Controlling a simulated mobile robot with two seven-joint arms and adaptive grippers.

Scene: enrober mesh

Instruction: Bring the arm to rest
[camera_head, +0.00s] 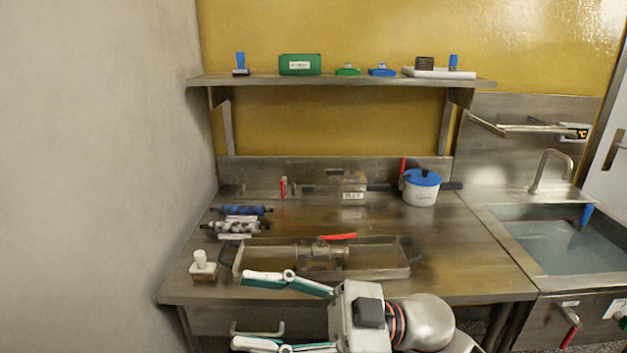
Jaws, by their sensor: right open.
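My right gripper (241,311) reaches in from the lower right, its two teal-and-grey fingers pointing left and spread wide apart. Nothing shows between the fingers. It is in front of the steel table's front edge, and the upper finger overlaps the near side of a shallow metal tray (383,273) in the picture. I cannot tell whether they touch. My right arm (424,318) runs off at the bottom edge. My left gripper is not in view.
The steel table (465,282) also holds a white tub with a blue lid (422,188), a blue roller (240,210), a grey roller (236,227) and a white-knobbed block (202,267). A sink (557,247) is right, a wall left, a shelf (345,80) above.

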